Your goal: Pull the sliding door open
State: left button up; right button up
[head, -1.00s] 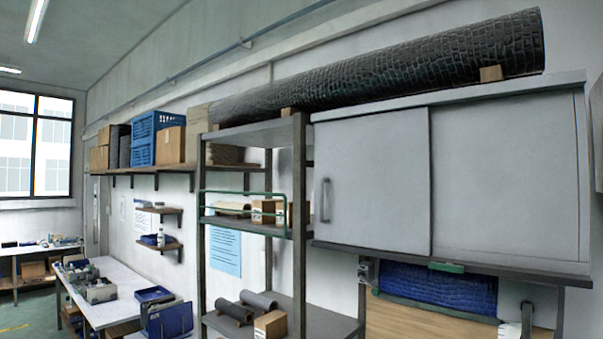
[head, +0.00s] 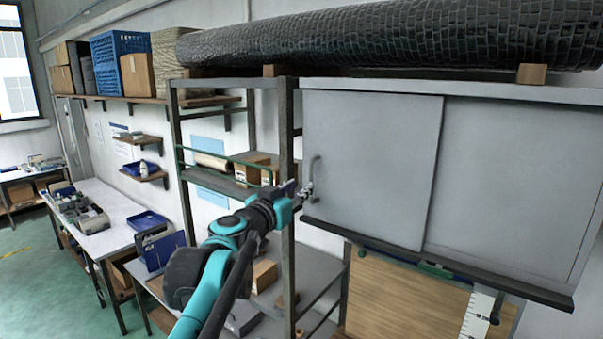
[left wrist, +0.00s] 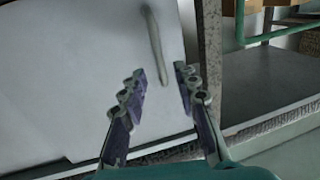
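The grey sliding door (head: 370,165) is the left panel of a wall cabinet; its left edge is at the cabinet's left side and its right edge overlaps the other panel. Its curved vertical handle (head: 315,172) is near its left edge. My left gripper (head: 306,190) is at the lower part of the handle. In the left wrist view the left gripper (left wrist: 160,72) is open, and the lower part of the handle (left wrist: 157,50) appears between its fingertips. I cannot tell whether they touch. My right gripper is not in view.
The right cabinet panel (head: 520,180) is beside the door. A shelf rack with a dark post (head: 287,150) and a green rail (head: 225,162) stands just left of the handle. A black textured roll (head: 400,38) lies above the cabinet. A wooden board (head: 405,300) is below.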

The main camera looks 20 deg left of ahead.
aim_at(310, 180)
pick_arm(q)
jog(key=w, duration=0.4)
jog(key=w+d+p, duration=0.1)
jog(key=w, duration=0.1)
jog(key=shift+w+f, duration=0.1)
jog(key=shift+w, duration=0.1)
jog(key=shift+s, duration=0.1)
grip_shut()
